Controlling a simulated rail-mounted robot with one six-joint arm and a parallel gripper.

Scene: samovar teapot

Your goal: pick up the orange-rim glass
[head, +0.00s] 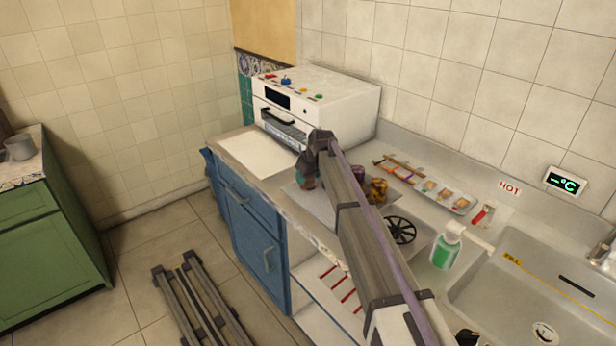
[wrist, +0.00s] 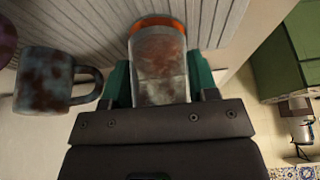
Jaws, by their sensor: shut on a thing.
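The orange-rim glass (wrist: 159,72) is clear with brownish smudges and an orange band at its rim. In the wrist view it sits between the green fingers of my gripper (wrist: 160,78), which are shut on its sides. In the head view my gripper (head: 307,170) is over the counter at the ribbed grey mat, left of the amber jar. The glass is hard to make out there. I cannot tell whether its base touches the mat.
A blotchy blue-brown mug (wrist: 52,80) stands close left of my gripper in the wrist view. An amber jar (head: 376,190) and a purple item (head: 358,173) are close to my arm. A white oven (head: 335,95), soap bottle (head: 446,248) and sink (head: 520,290) line the counter.

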